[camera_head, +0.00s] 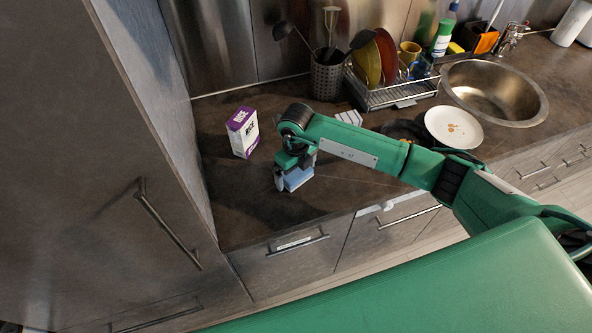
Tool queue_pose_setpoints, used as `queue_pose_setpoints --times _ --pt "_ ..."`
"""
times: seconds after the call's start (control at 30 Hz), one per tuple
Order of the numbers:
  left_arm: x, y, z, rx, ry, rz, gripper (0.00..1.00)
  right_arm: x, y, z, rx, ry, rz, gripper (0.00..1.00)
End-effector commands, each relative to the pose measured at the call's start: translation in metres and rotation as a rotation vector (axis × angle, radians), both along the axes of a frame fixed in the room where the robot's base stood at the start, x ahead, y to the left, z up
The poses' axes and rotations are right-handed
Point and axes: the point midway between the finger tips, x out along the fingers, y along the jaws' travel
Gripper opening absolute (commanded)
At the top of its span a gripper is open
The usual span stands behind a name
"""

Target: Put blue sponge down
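The blue sponge (298,179) is at the left part of the dark countertop, near its front edge. My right gripper (295,174) points down over it, with a finger on each side, and looks shut on it. The gripper hides the top of the sponge. The sponge is at or very close to the counter surface; I cannot tell whether it touches. My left gripper is not in view.
A purple and white box (243,132) stands behind and left of the sponge. A utensil holder (327,77), a dish rack (392,93), a white plate with scraps (453,127) and a sink (494,91) lie further right. A tall cabinet (95,150) borders the left. Counter front-left is clear.

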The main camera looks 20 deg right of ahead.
Motion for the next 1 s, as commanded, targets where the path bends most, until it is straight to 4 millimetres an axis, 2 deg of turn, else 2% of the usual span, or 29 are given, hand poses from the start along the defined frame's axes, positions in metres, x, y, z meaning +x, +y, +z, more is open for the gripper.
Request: queue_pose_setpoints --times 0.33,0.37,0.8,1.0 --pt "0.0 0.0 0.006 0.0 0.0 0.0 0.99 0.0 0.0 0.007 0.0 0.0 0.0 1.0" --pt "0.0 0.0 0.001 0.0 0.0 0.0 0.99 0.001 0.0 0.008 0.001 -0.002 0.0 1.0" --pt "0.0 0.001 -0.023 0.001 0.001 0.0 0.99 0.001 0.0 0.097 0.0 -0.004 0.0 1.0" --pt "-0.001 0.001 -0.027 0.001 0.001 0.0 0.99 0.0 0.0 0.119 0.001 -0.002 -0.001 1.0"
